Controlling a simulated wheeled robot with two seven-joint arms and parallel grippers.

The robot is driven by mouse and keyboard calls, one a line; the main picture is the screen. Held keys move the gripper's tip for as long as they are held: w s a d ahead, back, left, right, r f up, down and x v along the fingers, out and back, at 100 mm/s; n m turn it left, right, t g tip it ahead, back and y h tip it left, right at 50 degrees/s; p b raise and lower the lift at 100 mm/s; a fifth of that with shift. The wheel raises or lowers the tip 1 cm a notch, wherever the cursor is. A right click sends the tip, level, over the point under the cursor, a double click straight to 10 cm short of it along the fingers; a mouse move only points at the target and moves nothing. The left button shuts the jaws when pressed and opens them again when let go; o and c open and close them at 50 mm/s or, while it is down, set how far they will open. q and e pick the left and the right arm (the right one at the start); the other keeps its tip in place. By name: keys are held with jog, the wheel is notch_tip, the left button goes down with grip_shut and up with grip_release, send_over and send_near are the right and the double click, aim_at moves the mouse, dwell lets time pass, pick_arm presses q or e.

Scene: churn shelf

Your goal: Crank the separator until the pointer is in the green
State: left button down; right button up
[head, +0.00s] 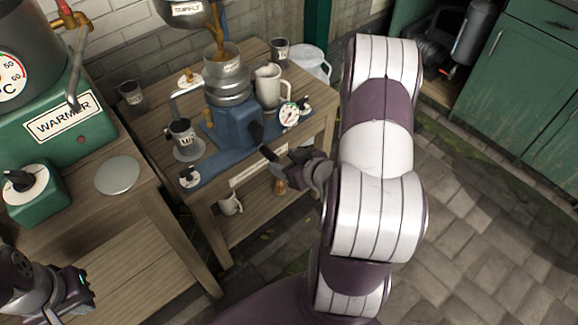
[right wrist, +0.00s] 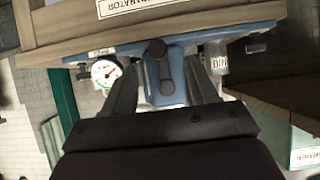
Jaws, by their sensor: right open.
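The separator (head: 235,126) is a blue cast body with a metal bowl on top, standing on a wooden table. Its black crank (head: 256,133) is on the near side; in the right wrist view the crank (right wrist: 158,68) shows between my fingers. The round white gauge (head: 289,115) with coloured marks sits at its right; it also shows in the right wrist view (right wrist: 105,72). Its pointer is too small to read surely. My right gripper (head: 280,158) is open, just in front of the crank. My left gripper (head: 80,289) is at the lower left, away from the separator; its jaws are unclear.
A green warmer (head: 55,118) stands on the left bench beside a metal disc (head: 118,175). A cup (head: 182,132) stands under the spout, and a white jug (head: 268,86) is behind the gauge. Paved floor (head: 470,225) is clear at right.

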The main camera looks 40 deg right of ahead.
aim_at(276, 158)
jog(key=shift+w+f+b, duration=0.35)
jog(key=shift+w+f, duration=0.2)
jog(key=shift+b+x, duration=1.85)
jog(key=shift+x, duration=0.8)
jog(key=shift+w, duration=0.1)
jog(key=shift+w+f, duration=0.1)
jog(key=shift+w, duration=0.15)
jog(key=c, duration=1)
